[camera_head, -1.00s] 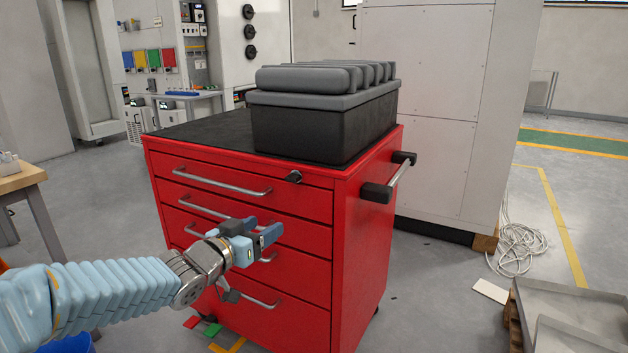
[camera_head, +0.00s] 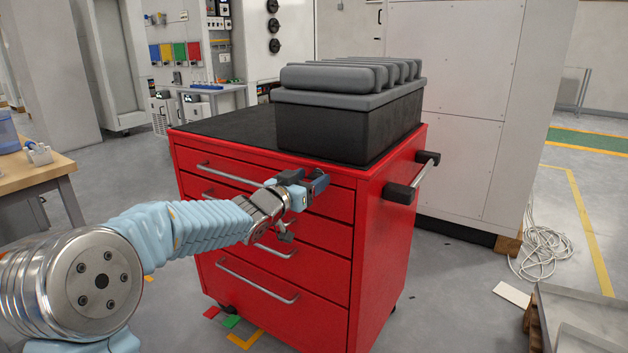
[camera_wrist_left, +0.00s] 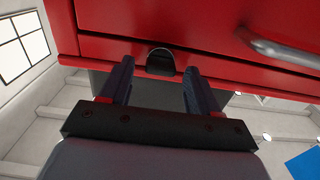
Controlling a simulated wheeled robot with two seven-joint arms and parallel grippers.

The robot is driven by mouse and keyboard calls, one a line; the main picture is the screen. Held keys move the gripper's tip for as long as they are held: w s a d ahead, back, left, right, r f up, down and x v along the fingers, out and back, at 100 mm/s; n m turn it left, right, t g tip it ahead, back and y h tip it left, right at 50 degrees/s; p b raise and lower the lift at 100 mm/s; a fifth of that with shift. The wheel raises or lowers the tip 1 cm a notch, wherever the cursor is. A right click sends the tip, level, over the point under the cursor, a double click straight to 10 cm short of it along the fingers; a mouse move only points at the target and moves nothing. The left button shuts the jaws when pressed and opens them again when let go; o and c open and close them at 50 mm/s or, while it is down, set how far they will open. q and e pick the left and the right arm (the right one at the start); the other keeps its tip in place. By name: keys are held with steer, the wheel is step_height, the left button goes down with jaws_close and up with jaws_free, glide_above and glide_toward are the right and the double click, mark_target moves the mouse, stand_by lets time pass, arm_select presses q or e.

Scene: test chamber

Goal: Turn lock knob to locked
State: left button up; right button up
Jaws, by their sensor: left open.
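The lock knob (camera_wrist_left: 160,62) is a small dark rounded piece on the red tool cabinet (camera_head: 330,240), near its top edge. In the left wrist view it shows between my two finger pads, with a visible gap on each side. My left gripper (camera_head: 306,180) is open at the upper right of the cabinet's drawer front, and its fingers also show in the wrist view (camera_wrist_left: 158,70). In the head view the gripper hides the knob. I cannot tell the knob's turn position. My right gripper is in neither view.
Metal drawer handles (camera_head: 257,280) stick out below and left of the gripper. A dark case (camera_head: 340,132) stands on the cabinet top. A black-ended side handle (camera_head: 400,192) juts from the right side. A wooden table (camera_head: 40,170) is at left.

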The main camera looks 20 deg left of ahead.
arm_select(q)
steer(key=shift+w, duration=0.15)
steer(key=c, duration=1)
steer(key=shift+c, duration=0.2)
